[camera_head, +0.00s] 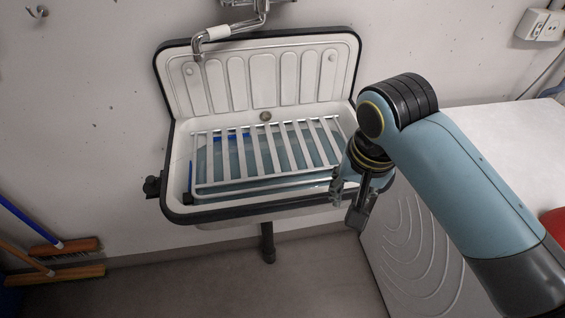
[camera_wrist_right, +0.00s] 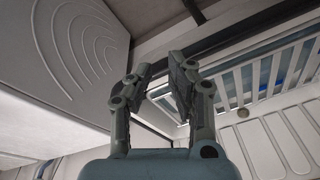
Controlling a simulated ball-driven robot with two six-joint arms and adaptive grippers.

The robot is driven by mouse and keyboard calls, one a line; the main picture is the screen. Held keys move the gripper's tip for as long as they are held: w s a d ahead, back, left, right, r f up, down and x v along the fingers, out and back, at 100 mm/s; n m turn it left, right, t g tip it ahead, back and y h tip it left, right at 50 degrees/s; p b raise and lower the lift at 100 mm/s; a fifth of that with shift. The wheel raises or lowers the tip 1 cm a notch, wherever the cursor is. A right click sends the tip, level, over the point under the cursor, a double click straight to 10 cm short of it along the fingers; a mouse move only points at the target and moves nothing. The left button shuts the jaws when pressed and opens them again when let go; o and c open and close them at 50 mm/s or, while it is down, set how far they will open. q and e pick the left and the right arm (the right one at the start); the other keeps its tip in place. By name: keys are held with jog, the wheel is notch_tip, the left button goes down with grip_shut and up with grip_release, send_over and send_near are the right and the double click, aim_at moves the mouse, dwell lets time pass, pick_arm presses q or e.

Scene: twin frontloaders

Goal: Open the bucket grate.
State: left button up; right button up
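The bucket grate (camera_head: 255,150), a white frame with several bars, lies down flat over the basin of the wall sink (camera_head: 245,211), which has a black rim. It also shows in the wrist view (camera_wrist_right: 254,80) to the right of the fingers. My right gripper (camera_head: 347,208) is at the sink's front right corner, near the grate's right end. In the wrist view (camera_wrist_right: 160,67) its two fingers are apart with nothing gripped between them. The dark rim passes by the fingertips; I cannot tell whether they touch it. My left gripper is not in view.
A tap (camera_head: 225,33) hangs above the sink's backrest. A white appliance (camera_head: 425,245) stands to the right, below my right arm. Brooms (camera_head: 65,246) are on the floor at the left. A dark knob (camera_head: 152,187) juts from the sink's left side.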

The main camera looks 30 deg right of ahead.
aim_at(281, 185)
jog(key=w+a+m, duration=0.1)
jog(key=w+m, duration=0.1)
jog(key=w+a+m, duration=0.1)
jog(key=w+m, duration=0.1)
jog(key=w+a+r+m, duration=0.1)
jog(key=w+m, duration=0.1)
jog(key=w, duration=0.1)
jog(key=shift+r+g, duration=0.1)
jog(key=shift+g, duration=0.3)
jog(key=w+a+r+m+g, duration=0.1)
jog(key=w+a+r+m, duration=0.1)
jog(key=w+a+m, duration=0.35)
jog(key=shift+m+y, duration=0.4)
jog(key=shift+m, duration=0.05)
jog(key=f, duration=0.3)
jog(key=d+f, duration=0.1)
jog(key=f, duration=0.3)
jog(key=w+d+f, duration=0.1)
jog(key=f, duration=0.2)
jog(key=shift+f, duration=0.4)
jog(key=shift+c, duration=0.3)
grip_shut()
